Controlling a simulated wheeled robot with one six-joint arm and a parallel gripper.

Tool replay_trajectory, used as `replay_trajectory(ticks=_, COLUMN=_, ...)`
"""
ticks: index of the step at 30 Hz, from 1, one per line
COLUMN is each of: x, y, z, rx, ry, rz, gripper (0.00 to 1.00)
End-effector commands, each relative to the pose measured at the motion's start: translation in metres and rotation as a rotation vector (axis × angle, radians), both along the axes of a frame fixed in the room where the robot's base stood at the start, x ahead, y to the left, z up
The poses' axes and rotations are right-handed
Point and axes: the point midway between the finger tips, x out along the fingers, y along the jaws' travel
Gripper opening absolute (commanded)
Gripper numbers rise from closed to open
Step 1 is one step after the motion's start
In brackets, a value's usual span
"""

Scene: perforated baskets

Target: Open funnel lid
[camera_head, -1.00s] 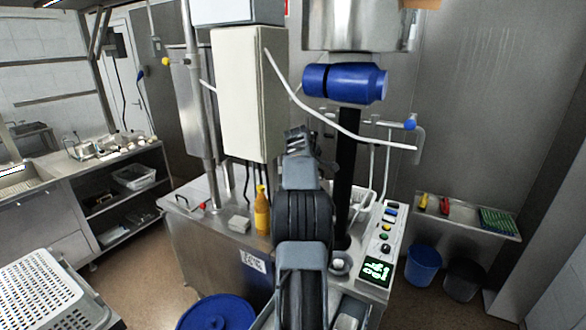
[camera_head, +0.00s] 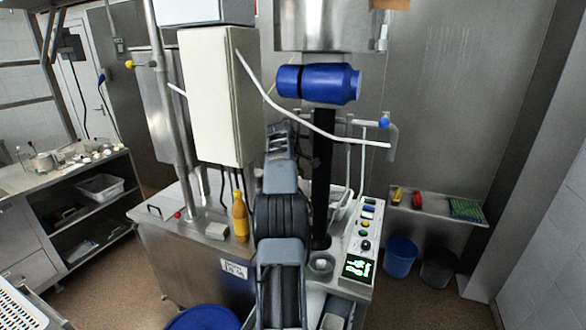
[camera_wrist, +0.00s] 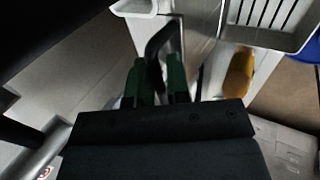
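A steel hopper-like vessel (camera_head: 330,25) stands at the top of the machine in the head view, cut by the frame edge. I cannot tell for sure which part is the funnel lid. A dark curved handle (camera_wrist: 160,38) shows in the wrist view, its lower end between the green fingertips of my gripper (camera_wrist: 156,80). The fingers stand apart around the handle; whether they press on it I cannot tell. In the head view my arm reaches to the machine beside the cream cabinet, and its fingertips are hidden.
The cream cabinet (camera_head: 215,95) and a blue motor (camera_head: 318,83) hang above my arm. A yellow bottle (camera_head: 240,216) stands on the steel top (camera_head: 160,206) at left. A button panel (camera_head: 363,240) is at right. A white pipe (camera_head: 300,115) crosses above.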

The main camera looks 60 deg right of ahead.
Motion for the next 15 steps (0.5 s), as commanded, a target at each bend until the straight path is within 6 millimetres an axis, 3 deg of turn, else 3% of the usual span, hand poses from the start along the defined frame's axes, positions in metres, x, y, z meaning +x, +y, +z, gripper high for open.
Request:
replay_trajectory(ticks=5, x=0.0008, y=0.0002, z=0.0007, rx=-0.001, ry=-0.004, rz=0.0, gripper=0.34)
replay_trajectory(ticks=15, x=0.0007, y=0.0023, z=0.005, rx=-0.002, ry=-0.008, rz=-0.001, gripper=0.34)
